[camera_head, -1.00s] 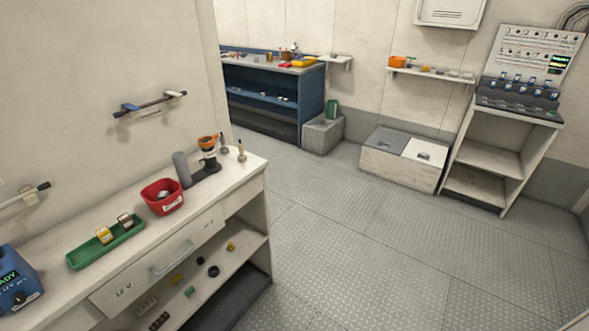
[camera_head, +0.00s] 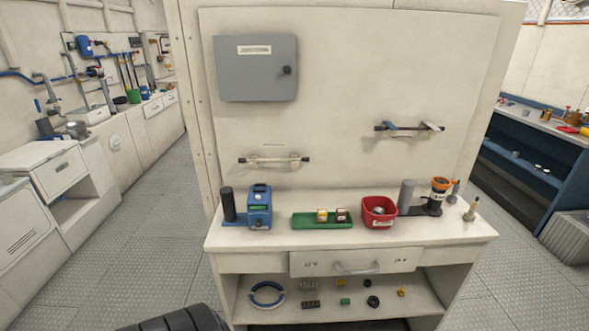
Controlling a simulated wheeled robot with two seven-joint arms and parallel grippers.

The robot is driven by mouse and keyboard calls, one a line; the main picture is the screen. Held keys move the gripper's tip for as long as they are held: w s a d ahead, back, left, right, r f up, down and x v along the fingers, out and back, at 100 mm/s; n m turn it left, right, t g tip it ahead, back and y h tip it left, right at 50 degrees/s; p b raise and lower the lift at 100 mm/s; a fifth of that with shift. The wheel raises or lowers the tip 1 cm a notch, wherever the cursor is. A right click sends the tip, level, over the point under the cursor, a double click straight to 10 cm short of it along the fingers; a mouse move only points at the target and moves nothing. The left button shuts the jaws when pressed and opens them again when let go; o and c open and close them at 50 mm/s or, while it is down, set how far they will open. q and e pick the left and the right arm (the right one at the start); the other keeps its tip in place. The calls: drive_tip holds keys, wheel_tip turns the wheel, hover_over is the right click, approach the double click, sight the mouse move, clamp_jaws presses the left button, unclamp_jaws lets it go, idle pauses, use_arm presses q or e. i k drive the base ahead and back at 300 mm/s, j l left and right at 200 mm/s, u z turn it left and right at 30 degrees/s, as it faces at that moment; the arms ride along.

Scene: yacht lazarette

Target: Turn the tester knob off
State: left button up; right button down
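The blue tester (camera_head: 259,207) stands upright on the left part of the white workbench top (camera_head: 378,234). It has a handle on top and a small display on its front. Its knob is too small here to tell its setting. Neither of my grippers is in view.
Beside the tester stands a black cylinder (camera_head: 228,204) on a blue base. To its right are a green tray (camera_head: 322,225) with small blocks, a red bin (camera_head: 379,212), a grey cylinder (camera_head: 405,196) and an orange-topped device (camera_head: 438,190). Floor is clear left of the bench (camera_head: 150,215).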

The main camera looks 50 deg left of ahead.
sight(259, 223)
drive_tip(key=u, duration=2.05)
